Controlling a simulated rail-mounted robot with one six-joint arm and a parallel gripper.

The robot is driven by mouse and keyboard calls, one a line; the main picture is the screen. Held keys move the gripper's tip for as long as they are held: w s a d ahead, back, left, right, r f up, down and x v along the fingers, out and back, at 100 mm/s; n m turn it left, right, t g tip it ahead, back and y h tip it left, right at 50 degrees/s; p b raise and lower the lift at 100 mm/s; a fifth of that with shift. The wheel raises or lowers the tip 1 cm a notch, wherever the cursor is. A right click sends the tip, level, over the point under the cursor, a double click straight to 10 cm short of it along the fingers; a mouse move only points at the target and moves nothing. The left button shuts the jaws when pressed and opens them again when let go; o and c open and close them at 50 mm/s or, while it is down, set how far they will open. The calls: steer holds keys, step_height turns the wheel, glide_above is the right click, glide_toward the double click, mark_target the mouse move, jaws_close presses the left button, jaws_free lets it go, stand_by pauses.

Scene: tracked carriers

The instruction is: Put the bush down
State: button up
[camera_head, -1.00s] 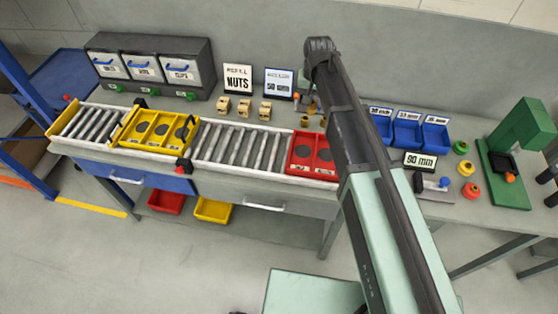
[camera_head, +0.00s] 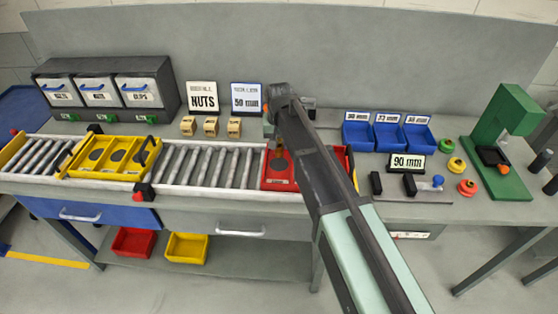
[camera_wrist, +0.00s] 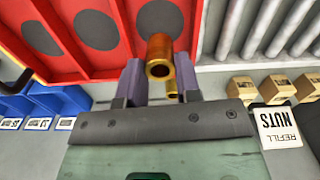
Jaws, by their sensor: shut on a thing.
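My gripper (camera_wrist: 159,66) is shut on a brass bush (camera_wrist: 160,50), a hollow cylinder between its two fingers. In the head view a brass piece at my gripper (camera_head: 279,143) shows just above the red carrier (camera_head: 274,186); my arm hides much of both. The wrist view shows the red carrier (camera_wrist: 72,68) with dark round recesses, close to the bush. More brass (camera_wrist: 184,72) shows by the right finger. I cannot tell whether the held bush touches the carrier.
The red carrier sits on a roller conveyor (camera_head: 205,166), with a yellow carrier (camera_head: 75,166) to its left. A NUTS sign (camera_head: 203,97), small tan blocks (camera_head: 210,126), blue bins (camera_head: 387,135) and a 90 mm sign (camera_head: 407,162) stand around it. Bare rollers lie between the carriers.

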mark_target(279, 152)
step_height(279, 152, down, 5)
steer(key=b, duration=0.4)
steer(key=shift+r, duration=0.55)
steer(key=shift+f, duration=0.25)
steer(key=o, duration=1.1)
steer(key=shift+c, duration=0.2)
steer(key=shift+r, duration=0.1)
step_height(279, 152, up, 13)
steer(key=p, duration=1.2)
steer(key=shift+f+p, duration=0.2)
steer(key=shift+p, duration=0.15)
steer(key=s+d, duration=1.9)
steer(key=s, duration=0.2)
steer(key=shift+s+d+f+m, duration=0.15)
steer(key=shift+s+d+m, duration=0.05)
steer(key=shift+s+m, duration=0.1)
